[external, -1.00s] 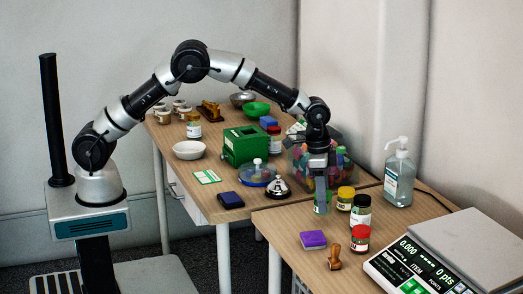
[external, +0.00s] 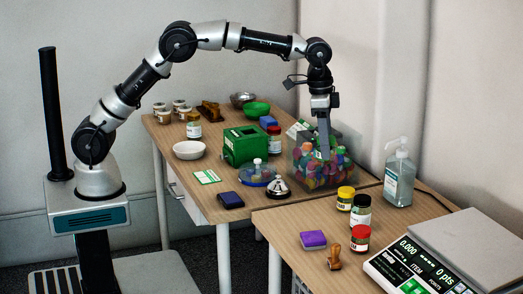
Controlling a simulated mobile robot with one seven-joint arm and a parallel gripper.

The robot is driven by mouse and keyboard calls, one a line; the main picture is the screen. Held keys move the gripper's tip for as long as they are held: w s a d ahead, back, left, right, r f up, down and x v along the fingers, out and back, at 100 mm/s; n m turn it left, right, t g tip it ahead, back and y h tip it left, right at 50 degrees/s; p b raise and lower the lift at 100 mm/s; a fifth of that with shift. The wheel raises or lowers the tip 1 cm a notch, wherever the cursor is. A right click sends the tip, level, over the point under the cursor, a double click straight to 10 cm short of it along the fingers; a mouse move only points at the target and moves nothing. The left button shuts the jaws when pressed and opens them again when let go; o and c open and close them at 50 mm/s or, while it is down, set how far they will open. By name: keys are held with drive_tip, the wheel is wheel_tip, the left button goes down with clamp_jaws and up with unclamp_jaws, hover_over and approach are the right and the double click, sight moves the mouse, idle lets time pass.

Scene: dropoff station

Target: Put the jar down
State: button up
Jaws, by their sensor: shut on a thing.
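My gripper (external: 323,140) points straight down and is shut on a small jar (external: 322,154). The jar looks greenish and is partly covered by the fingers. It is held up in the air, and in this view it overlaps the clear bin (external: 296,168) full of colourful pieces. Whether it is above the bin or in front of it is hard to tell. The jar's edges blend into the colours behind it.
On the near table stand jars with yellow (external: 346,190), black (external: 361,205) and red lids (external: 360,234), a purple block (external: 313,239), a wooden stamp (external: 335,257), a scale (external: 420,272) and a sanitizer bottle (external: 398,180). A bell (external: 277,188) sits left of the bin.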

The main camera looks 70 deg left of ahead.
drive_tip(key=shift+w+a+r, duration=0.15)
drive_tip(key=shift+a+r, duration=0.15)
drive_tip(key=shift+r, duration=0.25)
drive_tip(key=shift+w+a+r, duration=0.1)
drive_tip(key=shift+a+r, duration=0.15)
drive_tip(key=shift+r, duration=0.3)
drive_tip(key=w+a+n+p, duration=0.1)
drive_tip(key=w+a+n, duration=0.2)
drive_tip(key=a, duration=1.1)
drive_tip(key=w+a+n+p, duration=0.1)
drive_tip(key=w+a+n, duration=0.2)
drive_tip(key=a, duration=1.2)
drive_tip(key=s+a+n+y+p, duration=0.1)
drive_tip(key=s+a+n, duration=0.3)
drive_tip(key=a, duration=1.2)
drive_tip(key=s+a+n, duration=0.2)
drive_tip(key=s+a, duration=0.3)
drive_tip(key=a, duration=1)
drive_tip(key=f, duration=0.5)
drive_tip(key=f+b, duration=0.1)
drive_tip(key=f, duration=0.5)
drive_tip(key=a+f, duration=0.1)
drive_tip(key=f, duration=0.4)
drive_tip(key=shift+s+f, duration=0.25)
drive_tip(key=shift+f+b, duration=0.55)
drive_tip(key=shift+f, duration=1.75)
drive_tip(key=shift+f, duration=0.1)
